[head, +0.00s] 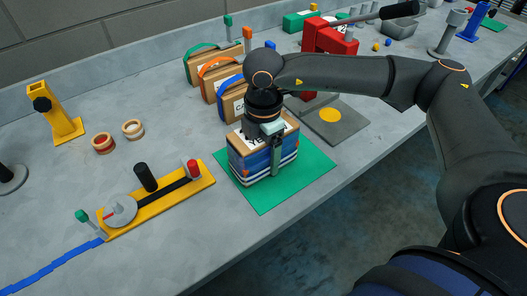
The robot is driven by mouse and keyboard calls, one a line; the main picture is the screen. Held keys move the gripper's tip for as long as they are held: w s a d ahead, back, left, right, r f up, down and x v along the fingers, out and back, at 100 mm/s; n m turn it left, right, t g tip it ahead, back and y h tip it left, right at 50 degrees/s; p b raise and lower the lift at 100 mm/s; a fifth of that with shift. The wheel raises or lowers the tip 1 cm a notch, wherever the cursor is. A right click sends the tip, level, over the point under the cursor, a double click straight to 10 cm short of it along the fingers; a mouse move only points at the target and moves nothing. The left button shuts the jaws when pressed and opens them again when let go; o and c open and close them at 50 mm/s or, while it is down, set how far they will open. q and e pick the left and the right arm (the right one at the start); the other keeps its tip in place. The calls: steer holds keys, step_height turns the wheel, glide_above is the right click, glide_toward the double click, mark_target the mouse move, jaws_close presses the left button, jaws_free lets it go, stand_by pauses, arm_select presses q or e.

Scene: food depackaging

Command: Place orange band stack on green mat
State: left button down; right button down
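A brown packet stack with an orange band (216,80) stands toward the back of the bench, between a green-banded stack (203,62) and a blue-banded stack (233,98). The green mat (311,170) lies near the bench's front edge. A stack with a cardboard top and blue and white layered sides (249,167) stands upright on the mat. My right gripper (275,155) points down over this stack, with one finger against or just before its front face. The other finger is hidden, so its grip is unclear. My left gripper is out of view.
A yellow fixture (200,189) with a black post and red knob lies left of the mat. Tape rolls (103,144) and a yellow stand (60,118) are further left.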

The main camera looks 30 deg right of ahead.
steer(key=shift+f, duration=0.2)
jaws_free()
step_height(320, 180, up, 12)
steer(key=shift+r+b, duration=0.1)
steer(key=shift+b, duration=0.25)
stand_by(0.4)
